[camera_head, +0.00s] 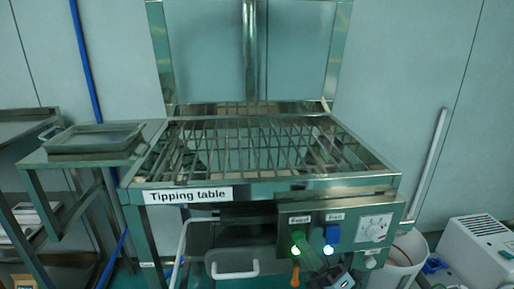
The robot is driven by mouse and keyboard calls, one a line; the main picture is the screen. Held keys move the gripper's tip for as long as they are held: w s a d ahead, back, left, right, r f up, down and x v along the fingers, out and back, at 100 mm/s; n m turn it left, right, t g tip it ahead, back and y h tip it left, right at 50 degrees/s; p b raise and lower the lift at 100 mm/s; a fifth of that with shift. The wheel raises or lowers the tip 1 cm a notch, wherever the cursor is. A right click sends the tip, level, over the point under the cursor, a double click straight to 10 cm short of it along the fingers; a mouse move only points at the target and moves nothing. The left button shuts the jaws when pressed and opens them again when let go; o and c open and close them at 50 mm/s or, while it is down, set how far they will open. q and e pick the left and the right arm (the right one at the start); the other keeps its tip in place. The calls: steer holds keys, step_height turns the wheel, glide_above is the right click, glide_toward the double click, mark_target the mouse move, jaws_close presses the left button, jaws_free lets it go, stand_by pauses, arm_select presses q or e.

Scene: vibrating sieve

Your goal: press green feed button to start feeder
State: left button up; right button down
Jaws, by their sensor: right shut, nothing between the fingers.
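The control panel (350,225) is on the front right of the tipping table (270,184). The green feed button (298,237) sits under the "Feed" label. A blue button (333,233) sits under the "Fan" label to its right. My right gripper (309,254) comes up from the bottom edge, shut and empty, its fingers pointing up and left. Its tips are just below and right of the green button; I cannot tell whether they touch it. My left gripper is not in view.
A dial (374,228) is at the panel's right. An orange-handled part (295,276) hangs below the panel. A white bin (403,257) and a white machine (482,250) stand at right. A side table with a tray (95,139) stands at left.

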steer(key=shift+s, duration=0.1)
steer(key=shift+s+d+p, duration=0.1)
steer(key=shift+s+p, duration=1.35)
steer(key=shift+s, duration=1.45)
